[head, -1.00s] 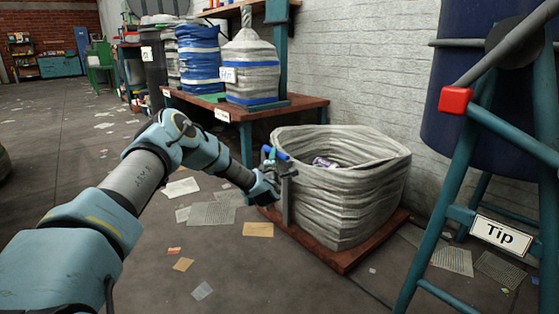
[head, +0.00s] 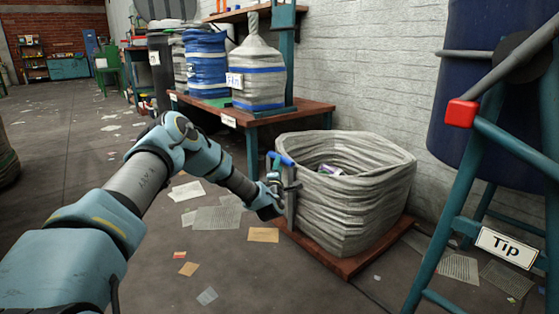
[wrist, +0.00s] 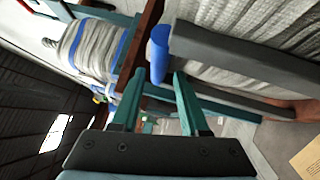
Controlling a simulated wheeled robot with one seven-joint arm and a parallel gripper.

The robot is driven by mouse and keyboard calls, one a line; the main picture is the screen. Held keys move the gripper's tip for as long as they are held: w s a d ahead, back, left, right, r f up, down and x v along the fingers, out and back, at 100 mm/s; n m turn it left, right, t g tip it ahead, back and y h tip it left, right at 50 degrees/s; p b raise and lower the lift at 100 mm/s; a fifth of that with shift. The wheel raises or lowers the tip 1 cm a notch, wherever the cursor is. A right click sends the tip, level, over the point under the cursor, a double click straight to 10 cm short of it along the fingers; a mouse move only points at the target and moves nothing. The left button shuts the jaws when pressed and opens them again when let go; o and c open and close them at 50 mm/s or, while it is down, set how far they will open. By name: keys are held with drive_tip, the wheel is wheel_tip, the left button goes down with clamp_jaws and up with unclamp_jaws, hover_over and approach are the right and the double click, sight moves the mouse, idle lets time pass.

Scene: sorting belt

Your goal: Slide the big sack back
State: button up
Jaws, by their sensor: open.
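The big sack (head: 350,208) is a wide, open-topped grey-white woven bag on a reddish-brown wooden board (head: 342,262) on the floor. Some small items show inside its mouth. A grey upright post with a blue grip (head: 280,157) stands at its left side. My gripper (head: 284,186) is beside this post, at the sack's left side. In the wrist view my gripper (wrist: 160,92) has its two teal fingers apart, with nothing seen between them. The blue grip (wrist: 159,52) and grey bar (wrist: 240,58) lie just beyond the fingertips; I cannot tell if they touch.
A wooden bench (head: 290,112) with tied sacks (head: 258,72) stands behind. A teal stand (head: 445,235) with a "Tip" sign (head: 505,247) and a dark blue drum (head: 488,120) is at the right. A white brick wall rises behind the sack. Paper scraps litter the open floor at the left.

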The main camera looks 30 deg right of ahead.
drive_tip(key=p+v, duration=0.2)
drive_tip(key=v, duration=0.5)
drive_tip(key=shift+a, duration=0.1)
drive_tip(key=s+a+r+m+g+y+p, duration=0.1)
drive_tip(key=a+r+m+g+y+p, duration=0.2)
drive_tip(key=a, duration=0.4)
drive_tip(key=s+a+r+m+g+p, duration=0.1)
drive_tip(key=a+r+m+g+p, duration=0.15)
drive_tip(key=a+r+m, duration=0.35)
drive_tip(key=a+r+m+g+y+p, duration=0.2)
drive_tip(key=a+r+m+g, duration=0.15)
drive_tip(key=a, duration=0.45)
drive_tip(key=s+a+r+m+g+y+p, duration=0.15)
drive_tip(key=s+a+r, duration=0.25)
drive_tip(key=s+a, duration=0.4)
drive_tip(key=s+a+r+g+y+p, duration=0.1)
drive_tip(key=s+a+r+g+y, duration=0.15)
drive_tip(key=s+a, duration=0.5)
drive_tip(key=s+a+r+g+y+p, duration=0.15)
drive_tip(key=s+a+r, duration=0.25)
drive_tip(key=s+a, duration=0.4)
wheel_tip(320, 180, up, 38)
drive_tip(key=p, duration=3.8)
drive_tip(key=shift+w+a, duration=0.35)
drive_tip(key=shift+a, duration=0.05)
